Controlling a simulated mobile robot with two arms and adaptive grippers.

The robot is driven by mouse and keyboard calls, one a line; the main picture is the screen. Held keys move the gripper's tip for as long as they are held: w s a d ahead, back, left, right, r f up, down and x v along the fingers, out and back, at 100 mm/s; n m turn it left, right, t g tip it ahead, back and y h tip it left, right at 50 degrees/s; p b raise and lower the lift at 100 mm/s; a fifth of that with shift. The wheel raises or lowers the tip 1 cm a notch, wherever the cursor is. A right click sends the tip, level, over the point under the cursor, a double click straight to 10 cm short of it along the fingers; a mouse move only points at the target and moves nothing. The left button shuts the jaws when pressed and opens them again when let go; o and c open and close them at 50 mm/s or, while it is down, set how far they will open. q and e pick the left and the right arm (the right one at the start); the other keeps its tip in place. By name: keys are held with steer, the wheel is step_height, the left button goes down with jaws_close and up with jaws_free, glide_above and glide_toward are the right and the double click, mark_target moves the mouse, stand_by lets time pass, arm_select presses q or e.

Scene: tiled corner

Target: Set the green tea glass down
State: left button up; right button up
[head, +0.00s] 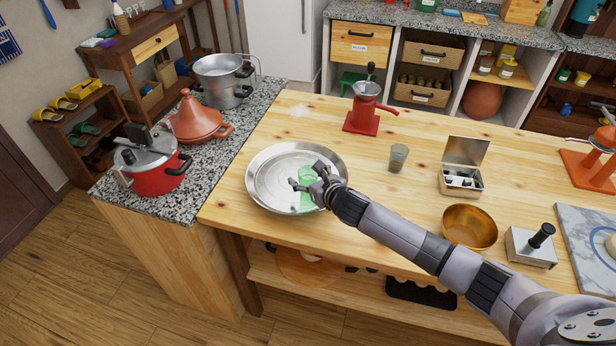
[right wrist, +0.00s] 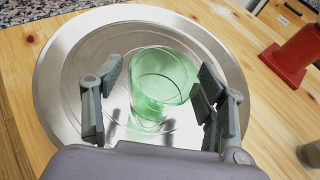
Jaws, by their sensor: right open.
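The green tea glass (head: 306,202) is see-through and appears to stand on the round metal tray (head: 262,185), near its right-hand side. It also shows in the right wrist view (right wrist: 160,85), seen from above inside the tray's rim (right wrist: 50,95). My right gripper (head: 307,174) is open, with its fingers on either side of the glass. In the right wrist view a gap shows between the left finger and the glass; the right finger (right wrist: 160,75) is very close, and I cannot tell if it touches. My left gripper is not in view.
A grey cup (head: 398,158) and a red grinder (head: 364,108) stand beyond the tray. A metal box (head: 461,181) with its lid up and a brass bowl (head: 469,227) are to the right. The wooden tabletop (head: 300,108) is mostly clear behind the tray.

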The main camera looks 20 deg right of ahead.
steer(key=shift+r, duration=0.15)
steer(key=b+v, duration=0.1)
steer(key=v, duration=1.1)
